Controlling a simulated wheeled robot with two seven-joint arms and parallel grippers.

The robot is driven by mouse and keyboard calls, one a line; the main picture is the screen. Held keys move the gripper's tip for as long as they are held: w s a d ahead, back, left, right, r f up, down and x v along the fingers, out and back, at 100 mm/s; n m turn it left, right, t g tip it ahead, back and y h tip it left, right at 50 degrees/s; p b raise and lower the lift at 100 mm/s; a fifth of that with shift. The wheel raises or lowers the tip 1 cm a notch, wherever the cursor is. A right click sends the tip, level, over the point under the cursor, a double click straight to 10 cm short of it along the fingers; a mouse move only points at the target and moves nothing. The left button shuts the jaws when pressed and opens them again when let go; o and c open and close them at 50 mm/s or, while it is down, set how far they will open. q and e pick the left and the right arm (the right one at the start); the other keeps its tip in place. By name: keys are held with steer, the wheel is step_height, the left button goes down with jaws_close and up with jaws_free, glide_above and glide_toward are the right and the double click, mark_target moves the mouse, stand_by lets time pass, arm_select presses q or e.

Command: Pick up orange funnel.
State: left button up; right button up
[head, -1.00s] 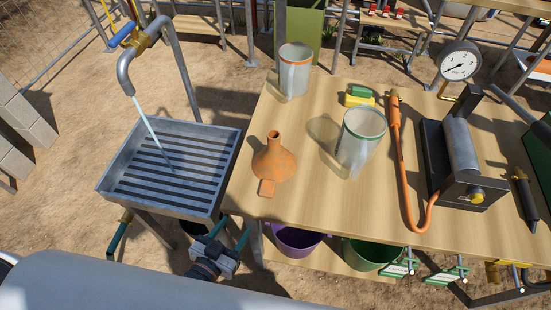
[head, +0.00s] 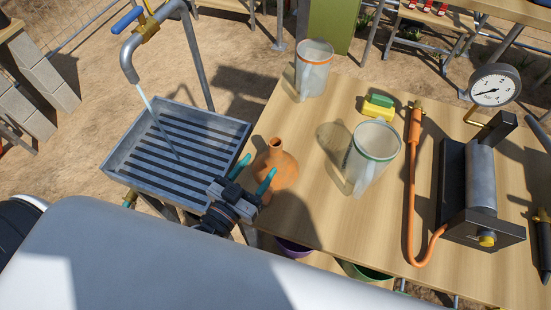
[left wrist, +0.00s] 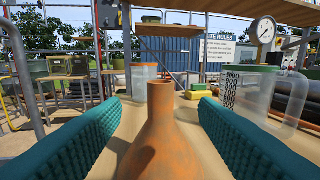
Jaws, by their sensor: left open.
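The orange funnel (head: 275,168) stands on the wooden table near its left edge, wide end down and narrow spout up. My left gripper (head: 254,172) is open at the table's near left edge, with its teal fingers on either side of the funnel. In the left wrist view the funnel (left wrist: 170,135) rises between the two open fingers (left wrist: 165,125), with a gap visible on each side. The gripper partly hides the funnel's lower near side in the head view. My right gripper is not in view.
A green-rimmed clear container (head: 370,160) stands right of the funnel, and an orange-rimmed one (head: 313,68) behind it. A sponge (head: 378,107), an orange hose tool (head: 411,190) and a pump with a gauge (head: 480,190) lie farther right. A metal sink (head: 175,145) with running water is left.

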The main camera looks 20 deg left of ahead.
mark_target(272, 149)
arm_select(q)
steer(key=shift+p+x, duration=0.3)
steer(key=shift+x, duration=0.95)
steer(key=shift+w, duration=0.3)
steer(key=p+x, duration=0.2)
steer(key=x, duration=0.2)
steer(key=shift+w+d+r, duration=0.1)
steer(key=shift+d+r, duration=0.1)
steer(key=shift+w+d, duration=0.1)
steer(key=shift+w, duration=0.25)
steer(key=shift+w+f, duration=0.15)
steer(key=shift+w, duration=0.05)
steer(key=shift+s, duration=0.1)
steer(key=shift+c, duration=1.3)
jaws_close()
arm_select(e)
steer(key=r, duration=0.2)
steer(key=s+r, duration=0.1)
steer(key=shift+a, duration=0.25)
